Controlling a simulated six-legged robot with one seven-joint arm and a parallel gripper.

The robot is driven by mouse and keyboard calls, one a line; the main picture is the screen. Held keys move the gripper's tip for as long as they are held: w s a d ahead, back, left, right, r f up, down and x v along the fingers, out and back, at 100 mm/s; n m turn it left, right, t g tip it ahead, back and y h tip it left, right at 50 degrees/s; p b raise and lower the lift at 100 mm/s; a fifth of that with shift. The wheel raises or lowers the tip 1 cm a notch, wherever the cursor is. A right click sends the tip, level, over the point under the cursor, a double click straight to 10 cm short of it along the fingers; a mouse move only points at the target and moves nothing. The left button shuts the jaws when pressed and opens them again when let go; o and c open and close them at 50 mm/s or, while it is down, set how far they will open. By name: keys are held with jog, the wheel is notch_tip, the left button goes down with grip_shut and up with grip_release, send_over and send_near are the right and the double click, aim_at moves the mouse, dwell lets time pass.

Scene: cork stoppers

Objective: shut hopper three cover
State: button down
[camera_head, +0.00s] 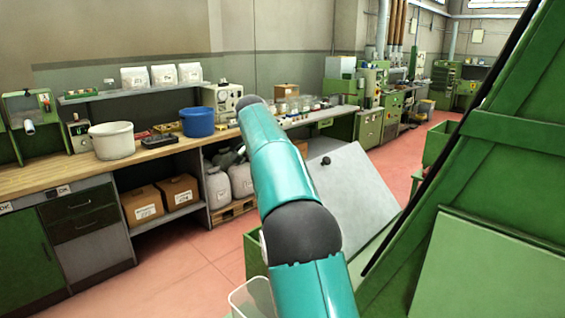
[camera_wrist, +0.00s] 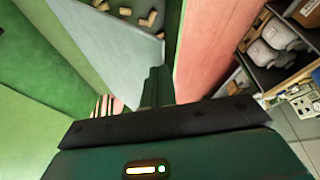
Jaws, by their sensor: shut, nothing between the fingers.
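A flat grey cover (camera_head: 350,195) with a black knob (camera_head: 326,160) is tilted beside the green machine, right of my arm in the head view. A pale grey panel, which looks like the same cover (camera_wrist: 110,45), fills the upper left of the wrist view. Cork stoppers (camera_wrist: 148,18) show past its edge, inside a green hopper (camera_wrist: 172,30), so that hopper is at least partly open. No number is readable on it. My gripper (camera_wrist: 158,72) is shut and empty, its fingertips close to the cover's corner; contact cannot be told. My arm hides the gripper in the head view.
The green machine frame (camera_head: 490,190) rises steeply at the right. A wooden bench (camera_head: 60,180) on the left carries a white bucket (camera_head: 112,140) and a blue bucket (camera_head: 197,122). A clear bin (camera_head: 254,296) sits at the bottom, beside my arm. Pink floor (camera_head: 190,260) is free between.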

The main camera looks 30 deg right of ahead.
jog(key=w+a+f, duration=0.1)
jog(key=w+f, duration=0.3)
jog(key=f, duration=0.4)
jog(key=w+a+f, duration=0.1)
jog(key=w+f, duration=0.3)
jog(key=f, duration=0.4)
jog(key=w+a+f, duration=0.1)
jog(key=w+f, duration=0.3)
jog(key=f, duration=0.5)
jog(key=shift+a, duration=0.25)
